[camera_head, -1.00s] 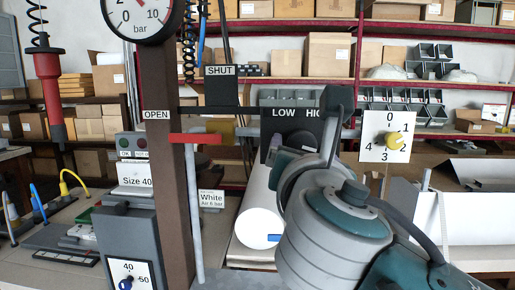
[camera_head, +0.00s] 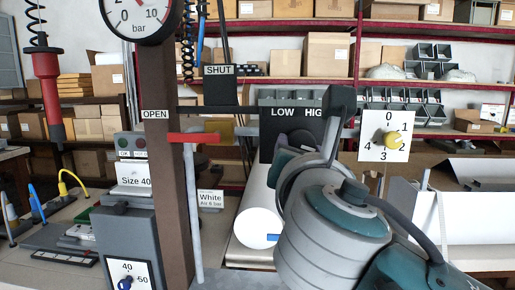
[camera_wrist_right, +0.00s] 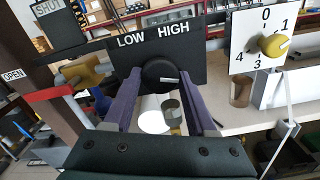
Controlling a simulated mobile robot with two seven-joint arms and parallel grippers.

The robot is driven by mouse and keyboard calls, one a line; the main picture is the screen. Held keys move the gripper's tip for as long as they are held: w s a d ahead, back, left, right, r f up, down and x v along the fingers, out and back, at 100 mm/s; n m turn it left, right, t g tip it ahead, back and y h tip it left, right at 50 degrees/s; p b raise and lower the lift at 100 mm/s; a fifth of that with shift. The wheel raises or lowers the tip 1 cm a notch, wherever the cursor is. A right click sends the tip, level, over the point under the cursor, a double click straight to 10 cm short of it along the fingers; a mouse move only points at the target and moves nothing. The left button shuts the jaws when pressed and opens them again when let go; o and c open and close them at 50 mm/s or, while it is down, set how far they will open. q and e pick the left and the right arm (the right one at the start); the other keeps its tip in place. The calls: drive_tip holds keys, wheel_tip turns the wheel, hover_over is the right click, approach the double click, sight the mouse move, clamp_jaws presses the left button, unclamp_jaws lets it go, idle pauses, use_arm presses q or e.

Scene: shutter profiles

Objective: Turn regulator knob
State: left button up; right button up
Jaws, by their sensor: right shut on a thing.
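The regulator knob (camera_wrist_right: 158,74) is black and round, with a pale pointer line aimed to the right. It sits on a black panel marked LOW and HIGH (camera_wrist_right: 196,52), below the lettering. My right gripper (camera_wrist_right: 160,80) has its two purple fingers on either side of the knob, shut on it. In the head view the knob (camera_head: 301,141) is partly hidden by my right wrist, and the panel (camera_head: 270,120) shows to its left. My left gripper is not in view.
A yellow knob on a white 0–4 dial (camera_head: 392,139) is to the right. A red-handled lever (camera_head: 194,138) and a brown post (camera_head: 168,190) stand left, with a pressure gauge (camera_head: 139,14) above. A white roll (camera_head: 258,227) lies below the panel.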

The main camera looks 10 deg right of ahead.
drive_tip(key=shift+r+m+b, duration=0.1)
drive_tip(key=shift+m+b, duration=2.15)
drive_tip(key=shift+m, duration=4.95)
drive_tip(key=o, duration=1.4)
drive_tip(key=shift+c, duration=0.2)
drive_tip(key=shift+s+a, duration=0.1)
